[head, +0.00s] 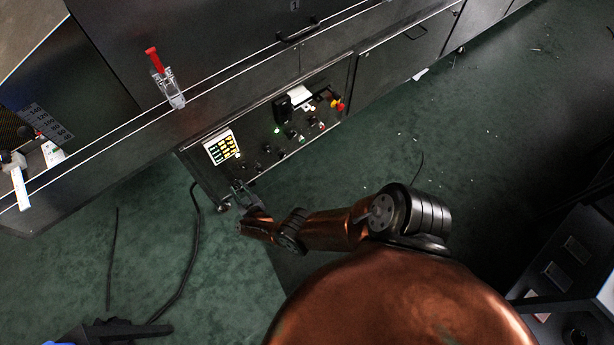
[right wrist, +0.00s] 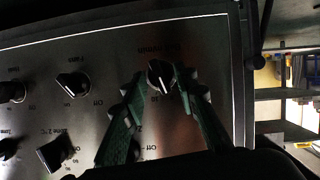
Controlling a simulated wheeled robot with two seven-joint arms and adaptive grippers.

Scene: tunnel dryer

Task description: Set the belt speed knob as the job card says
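The belt speed knob appears to be the black round knob (right wrist: 159,75) with a pale pointer line in the right wrist view. Its printed label is too dark to read fully. My right gripper (right wrist: 163,90) is open, with one green-padded finger on each side of the knob. I cannot tell whether either finger touches it. In the head view my right gripper (head: 241,190) is at the lower left end of the control panel (head: 262,176). A white sheet (head: 300,95) on the panel may be the job card; its text is unreadable. A dark shape (head: 120,328) at the lower left looks like my left gripper.
Other black knobs (right wrist: 72,84) sit left of the fingers in the wrist view. The panel also carries a lit display (head: 221,147) and a red emergency button (head: 339,105). A red-handled clamp (head: 167,80) stands on the ledge above. A black cable (head: 190,255) lies on the green floor.

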